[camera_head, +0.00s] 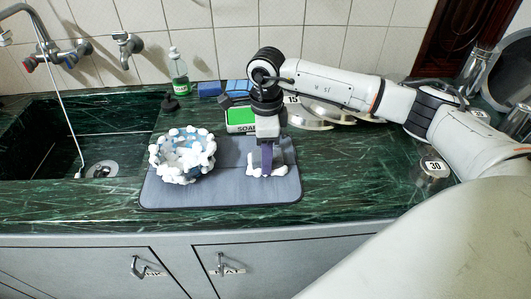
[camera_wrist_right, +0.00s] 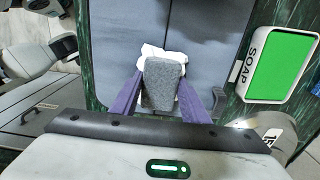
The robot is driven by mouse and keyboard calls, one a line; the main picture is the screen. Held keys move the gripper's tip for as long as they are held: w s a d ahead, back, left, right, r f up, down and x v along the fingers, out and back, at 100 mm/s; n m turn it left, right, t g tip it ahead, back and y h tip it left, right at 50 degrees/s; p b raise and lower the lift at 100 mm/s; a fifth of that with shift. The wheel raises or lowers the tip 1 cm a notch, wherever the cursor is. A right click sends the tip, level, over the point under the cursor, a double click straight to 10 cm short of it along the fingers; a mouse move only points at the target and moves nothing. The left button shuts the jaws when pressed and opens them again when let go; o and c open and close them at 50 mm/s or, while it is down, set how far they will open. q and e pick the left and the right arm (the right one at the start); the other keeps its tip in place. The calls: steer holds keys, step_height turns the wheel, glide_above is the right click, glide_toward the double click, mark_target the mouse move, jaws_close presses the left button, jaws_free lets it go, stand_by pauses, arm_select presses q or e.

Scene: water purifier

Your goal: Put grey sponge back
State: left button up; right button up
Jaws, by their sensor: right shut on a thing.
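My right gripper (camera_head: 267,168) points down over the right part of the grey mat (camera_head: 222,190). In the right wrist view its purple fingers (camera_wrist_right: 155,95) are shut on the grey sponge (camera_wrist_right: 162,85). White foam (camera_wrist_right: 150,52) shows around the sponge's far end; the same foam (camera_head: 280,168) lies around the fingertips in the head view. There the fingers largely hide the sponge, and I cannot tell whether it touches the mat.
A foam-covered round dish (camera_head: 183,156) sits on the mat's left part. Behind are a SOAP box with a green top (camera_head: 241,117), a green bottle (camera_head: 178,72) and blue blocks (camera_head: 209,89).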

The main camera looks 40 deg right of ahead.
steer(key=shift+f, duration=0.15)
steer(key=o, duration=1)
steer(key=shift+c, duration=0.2)
step_height(320, 180, up, 12)
steer(key=b, duration=0.1)
steer(key=shift+r, duration=0.25)
